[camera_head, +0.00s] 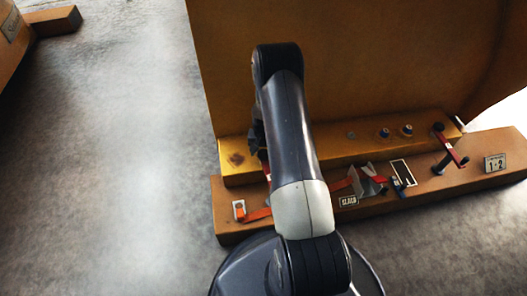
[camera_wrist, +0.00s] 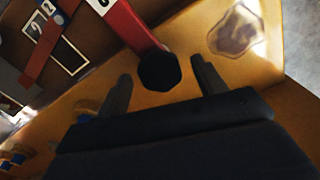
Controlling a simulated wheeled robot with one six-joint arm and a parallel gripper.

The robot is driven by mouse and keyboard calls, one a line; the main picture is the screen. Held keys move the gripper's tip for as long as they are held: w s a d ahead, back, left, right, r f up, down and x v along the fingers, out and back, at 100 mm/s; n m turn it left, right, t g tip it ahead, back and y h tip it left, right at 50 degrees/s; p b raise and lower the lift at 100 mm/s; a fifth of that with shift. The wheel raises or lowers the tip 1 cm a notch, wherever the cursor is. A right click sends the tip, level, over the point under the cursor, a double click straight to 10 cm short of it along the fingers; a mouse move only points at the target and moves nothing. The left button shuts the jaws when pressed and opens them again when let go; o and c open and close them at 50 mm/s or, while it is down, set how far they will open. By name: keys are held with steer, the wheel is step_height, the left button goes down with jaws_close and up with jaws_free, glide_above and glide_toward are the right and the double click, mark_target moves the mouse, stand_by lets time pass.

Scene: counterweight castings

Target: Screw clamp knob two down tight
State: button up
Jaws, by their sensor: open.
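A black, many-sided clamp knob (camera_wrist: 159,71) sits at the end of a red clamp bar (camera_wrist: 133,27) in the wrist view. My gripper (camera_wrist: 161,68) is open, with one finger on each side of the knob and visible gaps to both. The depth between fingertips and knob is hard to judge. In the head view my arm hides this knob, and only a sliver of my gripper (camera_head: 257,137) and a bit of the red bar (camera_head: 266,171) show. I cannot read which knob is two.
A yellow ledge (camera_head: 300,154) runs along the large yellow casting (camera_head: 345,60), with two blue-topped fittings (camera_head: 407,130) on it. The brown beam in front (camera_head: 450,181) carries an orange strap (camera_head: 343,184) and a "1+2" plate (camera_head: 495,162). Open floor (camera_head: 110,170) lies left.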

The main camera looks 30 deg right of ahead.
steer(key=c, duration=1)
steer(key=shift+m, duration=0.3)
steer(key=m+b, duration=0.2)
steer(key=m, duration=0.3)
steer(key=shift+m, duration=0.3)
steer(key=m, duration=0.5)
steer(key=shift+m+b, duration=0.4)
steer(key=shift+r, duration=0.1)
steer(key=o, duration=1)
